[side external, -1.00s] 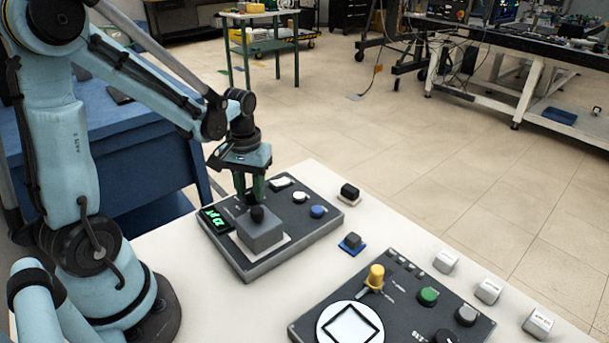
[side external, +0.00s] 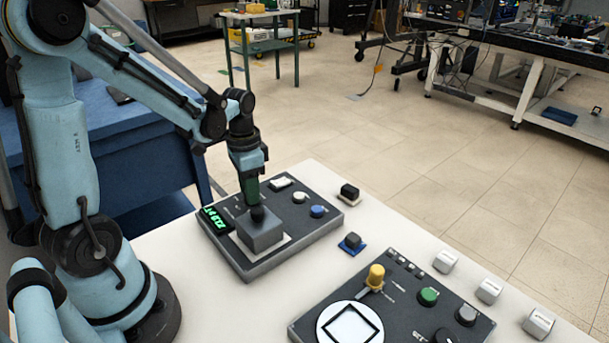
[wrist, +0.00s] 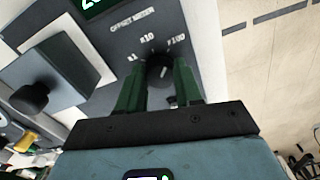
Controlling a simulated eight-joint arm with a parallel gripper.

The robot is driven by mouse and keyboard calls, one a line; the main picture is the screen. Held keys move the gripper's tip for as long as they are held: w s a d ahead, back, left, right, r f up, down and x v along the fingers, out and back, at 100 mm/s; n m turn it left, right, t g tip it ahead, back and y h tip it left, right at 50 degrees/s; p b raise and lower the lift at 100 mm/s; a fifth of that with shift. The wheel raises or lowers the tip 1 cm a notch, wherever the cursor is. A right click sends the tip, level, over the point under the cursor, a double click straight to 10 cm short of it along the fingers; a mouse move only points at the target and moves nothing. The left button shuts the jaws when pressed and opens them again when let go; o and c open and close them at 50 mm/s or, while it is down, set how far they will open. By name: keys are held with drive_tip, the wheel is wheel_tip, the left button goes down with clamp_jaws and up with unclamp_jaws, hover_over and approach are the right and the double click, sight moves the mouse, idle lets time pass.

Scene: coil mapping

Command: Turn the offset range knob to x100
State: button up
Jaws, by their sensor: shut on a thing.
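The black offset range knob (wrist: 160,68) sits on the grey meter panel (wrist: 196,28) in the wrist view. The labels x1, x10 and x100 are printed in an arc around its far side. A small pale mark shows on the knob, but I cannot tell surely which label it points at. My gripper (wrist: 158,82) has its two green fingers on either side of the knob, shut on it. In the side view my gripper (side external: 251,192) points straight down at the panel (side external: 275,262), and the knob is hidden behind the fingers and the grey block.
A grey block (side external: 262,236) with a black knob on top stands on the panel, close to my fingers. A green-lit display (side external: 215,218) is at the panel's left. A second panel (side external: 330,312) with a yellow knob (side external: 375,277) lies to the front right. White tabletop separates them.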

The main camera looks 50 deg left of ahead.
drive_tip(key=shift+m, duration=0.4)
drive_tip(key=o, duration=1)
drive_tip(key=shift+o, duration=0.2)
wheel_tip(320, 180, up, 12)
drive_tip(key=shift+d, duration=0.1)
idle(0.4)
